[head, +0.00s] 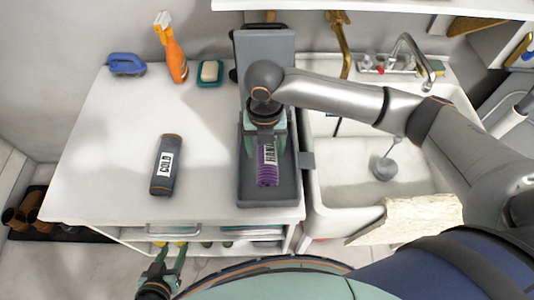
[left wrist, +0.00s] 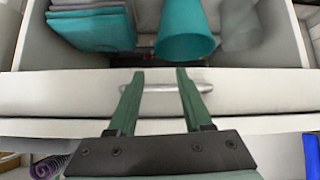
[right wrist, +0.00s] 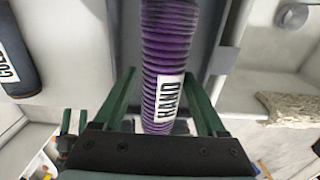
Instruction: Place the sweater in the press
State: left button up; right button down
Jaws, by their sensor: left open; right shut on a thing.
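A purple ribbed rolled sweater (head: 267,176) with a white HAND label is held in my right gripper (head: 264,146). It also shows between the fingers in the right wrist view (right wrist: 165,55). The sweater is over the grey tray of the press (head: 285,196); I cannot tell whether it touches the tray floor. The press lid (head: 265,50) stands raised at the back. My left gripper (head: 172,254) is open and empty below the counter's front edge. In the left wrist view its fingers (left wrist: 158,78) are in front of a drawer handle.
A dark roll labelled COLD (head: 165,165) lies on the counter left of the press. An orange spray bottle (head: 172,50), blue brush (head: 126,64) and soap dish (head: 210,74) stand behind. A sink (head: 340,185) is at the right. An open drawer (left wrist: 245,85) holds teal items.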

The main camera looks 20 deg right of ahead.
aim_at(267, 155)
jog(key=shift+w+d+f, duration=0.2)
jog(key=shift+w+f, duration=0.05)
jog(key=shift+f, duration=0.15)
jog(key=shift+w+d+f, duration=0.1)
jog(key=shift+f, duration=0.75)
jog(key=shift+w+d+f, duration=0.1)
jog(key=shift+f, duration=0.75)
jog(key=shift+f, duration=0.1)
grip_release()
notch_tip(267, 155, up, 12)
jog(key=shift+a+r+p, duration=0.1)
jog(key=shift+p, duration=0.3)
